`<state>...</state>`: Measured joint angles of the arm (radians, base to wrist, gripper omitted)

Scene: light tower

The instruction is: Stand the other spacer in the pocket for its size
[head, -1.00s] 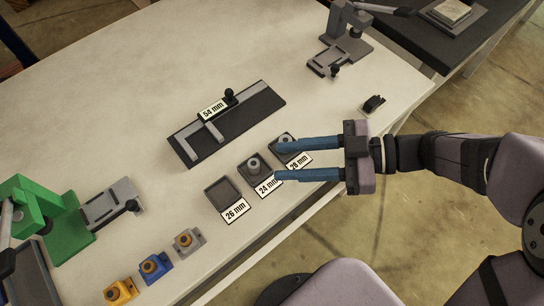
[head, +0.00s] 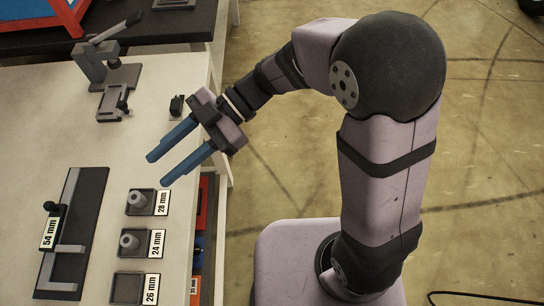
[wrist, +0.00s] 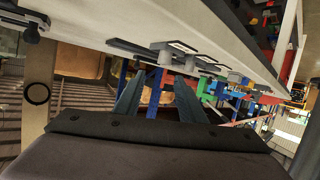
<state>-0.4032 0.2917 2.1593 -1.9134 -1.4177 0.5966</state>
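A grey spacer (head: 136,199) stands in the pocket labelled 28 mm (head: 140,211). Another grey spacer (head: 128,241) stands in the pocket labelled 24 mm (head: 131,252). The pocket labelled 26 mm (head: 127,289) looks empty, though its lower edge is near the picture's bottom. My gripper (head: 159,170) is open, with its two blue fingers apart and nothing between them. It is above the pocket row in the head picture, apart from both spacers. The wrist view shows the fingers (wrist: 158,92) spread and empty.
A dark gauge plate (head: 90,205) with a 54 mm label (head: 50,232) lies left of the pockets. A grey lever press (head: 100,55) stands toward the far end of the table. A small black object (head: 176,106) lies near the table's right edge.

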